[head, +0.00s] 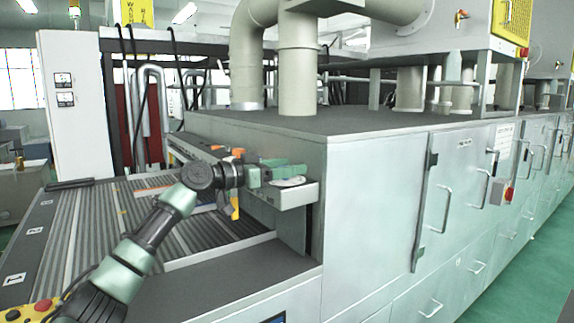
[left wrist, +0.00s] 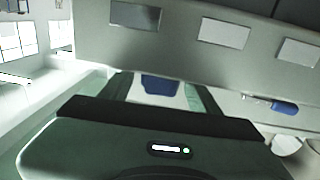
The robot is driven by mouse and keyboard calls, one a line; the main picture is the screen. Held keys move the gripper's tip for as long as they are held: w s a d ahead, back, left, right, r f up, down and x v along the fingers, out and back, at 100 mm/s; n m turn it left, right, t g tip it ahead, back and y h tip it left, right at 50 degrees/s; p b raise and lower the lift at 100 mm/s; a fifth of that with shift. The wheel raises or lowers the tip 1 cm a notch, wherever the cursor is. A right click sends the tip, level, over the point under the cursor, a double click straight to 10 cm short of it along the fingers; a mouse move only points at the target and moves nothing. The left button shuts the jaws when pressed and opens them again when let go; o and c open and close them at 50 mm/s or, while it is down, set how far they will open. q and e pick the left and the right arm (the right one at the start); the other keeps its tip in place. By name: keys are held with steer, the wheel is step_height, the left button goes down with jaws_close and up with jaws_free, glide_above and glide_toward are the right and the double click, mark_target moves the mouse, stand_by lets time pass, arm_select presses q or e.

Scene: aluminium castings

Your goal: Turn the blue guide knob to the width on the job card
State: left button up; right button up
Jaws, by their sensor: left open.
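My left gripper (head: 278,174) reaches in front of the machine's infeed side, at a light grey bracket (head: 292,197). In the left wrist view its two dark green fingers stand apart. A blue block-like part (left wrist: 160,84), which looks like the guide knob, shows between them, with a pale surface around it. I cannot tell whether the fingers touch it. The knob is hidden in the head view. The card's width cannot be read; several plates hang on a grey beam (left wrist: 180,50), among them a white one (left wrist: 223,32). My right gripper is not in view.
A ribbed conveyor (head: 90,225) lies left of the grey machine housing (head: 365,190). An orange-yellow tag (head: 235,208) hangs below my wrist. A second blue handle (left wrist: 284,107) and a round white piece (left wrist: 288,145) sit right of the fingers.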

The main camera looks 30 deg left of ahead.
arm_select(q)
jaws_close()
steer(key=n+t+y+p, duration=0.1)
steer(key=n+y+p, duration=0.1)
steer(key=y+p, duration=0.1)
steer(key=shift+r+n+p, duration=0.15)
steer(key=shift+n+p, duration=0.15)
steer(key=shift+p, duration=0.1)
steer(key=n+y+p, duration=0.1)
steer(key=n+y, duration=0.1)
steer(key=y, duration=0.1)
steer(key=shift+t+y, duration=0.3)
steer(key=shift+t, duration=0.1)
steer(key=n+y, duration=0.2)
steer(key=y, duration=0.1)
steer(key=shift+w+f, duration=0.1)
steer(key=shift+f, duration=0.15)
steer(key=n+g+y+b, duration=0.1)
steer(key=n+y, duration=0.2)
steer(key=y, duration=0.2)
steer(key=shift+n, duration=0.3)
steer(key=n+g+y, duration=0.1)
steer(key=y, duration=0.1)
steer(key=n+g+y+b, duration=0.1)
steer(key=n+g+y, duration=0.1)
steer(key=n+g+y+b, duration=0.1)
steer(key=n+g+y, duration=0.1)
steer(key=shift+a+y, duration=0.25)
steer(key=shift+y, duration=0.15)
